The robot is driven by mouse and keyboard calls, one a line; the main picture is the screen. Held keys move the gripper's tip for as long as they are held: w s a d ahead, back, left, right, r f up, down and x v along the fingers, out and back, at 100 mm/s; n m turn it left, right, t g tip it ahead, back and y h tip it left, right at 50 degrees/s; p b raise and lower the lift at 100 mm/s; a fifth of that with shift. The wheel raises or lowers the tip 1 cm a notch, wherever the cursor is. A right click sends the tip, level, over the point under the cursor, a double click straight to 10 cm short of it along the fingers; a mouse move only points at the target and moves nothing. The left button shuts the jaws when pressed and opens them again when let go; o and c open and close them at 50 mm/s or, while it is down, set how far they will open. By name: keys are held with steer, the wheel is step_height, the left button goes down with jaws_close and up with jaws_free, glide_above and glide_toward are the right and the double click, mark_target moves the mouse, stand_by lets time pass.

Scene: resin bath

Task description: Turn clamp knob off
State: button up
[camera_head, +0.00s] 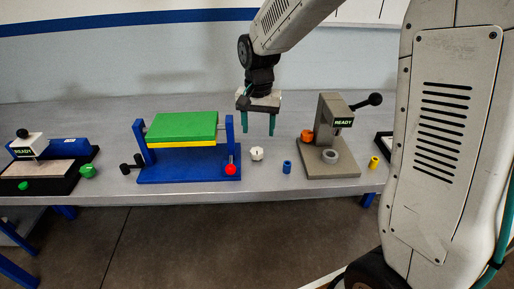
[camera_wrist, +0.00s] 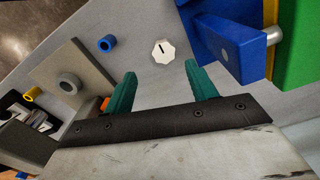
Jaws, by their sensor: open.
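A white scalloped knob (camera_head: 257,153) sits on the grey table just right of the blue-framed press. It also shows in the wrist view (camera_wrist: 163,52), with a short black mark on its face. I take it for the clamp knob. My gripper (camera_head: 258,125) is above the table, over or slightly behind the knob, with its two green fingers apart and pointing down. In the wrist view my gripper (camera_wrist: 160,72) is open and empty, and the knob lies beyond the fingertips, between their lines. The fingers do not touch it.
The blue-framed press (camera_head: 188,173) with green and yellow blocks stands left of the knob. A blue cylinder (camera_head: 287,167) stands close to its right. A grey lever press (camera_head: 332,160) labelled READY is further right. Another READY device (camera_head: 30,147) is far left.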

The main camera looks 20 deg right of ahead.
mark_target(257, 151)
steer(key=shift+w+a+f, duration=0.1)
steer(key=shift+w+f, duration=0.35)
steer(key=shift+f, duration=0.4)
step_height(257, 151, down, 7)
steer(key=shift+c, duration=0.4)
steer(key=c, duration=0.9)
